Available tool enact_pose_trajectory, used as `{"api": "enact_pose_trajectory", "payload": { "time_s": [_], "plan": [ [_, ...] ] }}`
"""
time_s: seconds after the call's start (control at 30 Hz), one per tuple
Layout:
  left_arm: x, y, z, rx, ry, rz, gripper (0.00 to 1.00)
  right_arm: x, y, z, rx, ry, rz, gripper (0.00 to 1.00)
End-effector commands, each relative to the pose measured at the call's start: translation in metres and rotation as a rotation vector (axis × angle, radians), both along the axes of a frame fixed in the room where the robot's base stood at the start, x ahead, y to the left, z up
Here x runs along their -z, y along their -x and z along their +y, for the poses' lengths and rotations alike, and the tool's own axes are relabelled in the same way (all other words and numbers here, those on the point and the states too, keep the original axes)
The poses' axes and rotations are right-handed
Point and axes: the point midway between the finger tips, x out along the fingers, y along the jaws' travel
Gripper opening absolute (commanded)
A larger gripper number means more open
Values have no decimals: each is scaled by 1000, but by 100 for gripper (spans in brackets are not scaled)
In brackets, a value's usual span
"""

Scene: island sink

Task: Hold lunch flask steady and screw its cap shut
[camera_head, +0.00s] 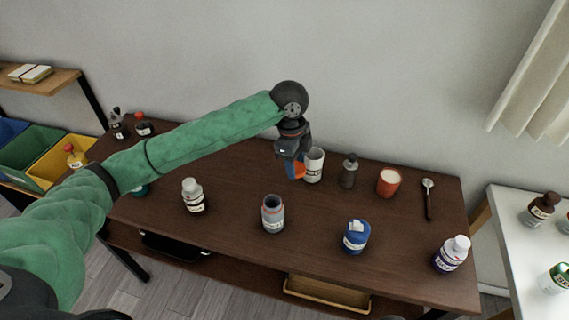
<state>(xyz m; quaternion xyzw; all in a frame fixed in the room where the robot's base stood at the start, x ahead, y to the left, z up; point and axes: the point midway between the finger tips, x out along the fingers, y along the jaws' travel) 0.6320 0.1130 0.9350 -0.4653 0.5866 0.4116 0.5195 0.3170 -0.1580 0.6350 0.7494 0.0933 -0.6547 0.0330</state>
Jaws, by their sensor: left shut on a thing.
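An uncapped grey flask (273,219) with a reddish rim and a pale label stands upright near the table's front middle. I take it as the lunch flask. My left gripper (293,168) hangs above the back of the table, pointing down, up and to the right of the flask and apart from it. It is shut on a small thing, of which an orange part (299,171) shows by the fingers. I cannot tell for sure whether this is the cap. My right gripper is not in view.
A white mug (314,166) stands just right of my left gripper. A dark bottle (349,172), a red cup (388,182) and a ladle (428,198) line the back. A blue container (355,238) and white-capped bottles (193,196) (452,254) stand near the front.

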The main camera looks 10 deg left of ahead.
Motion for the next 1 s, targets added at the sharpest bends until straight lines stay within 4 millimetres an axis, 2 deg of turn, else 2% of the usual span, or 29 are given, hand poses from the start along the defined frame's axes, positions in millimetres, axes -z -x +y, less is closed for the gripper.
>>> {"api": "enact_pose_trajectory", "payload": {
  "time_s": [0.2, 0.7, 0.87, 1.0],
  "plan": [
    [-8, 7, -11, 1, 0, 0, 23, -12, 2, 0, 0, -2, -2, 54],
    [-7, 7, -10, -22, -2, 1, 23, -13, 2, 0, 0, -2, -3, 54],
    [2, 8, 0, -177, -13, 8, 23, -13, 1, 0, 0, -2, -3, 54],
    [16, 8, 13, -426, -25, 15, 23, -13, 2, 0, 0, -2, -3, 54]
  ]
}}
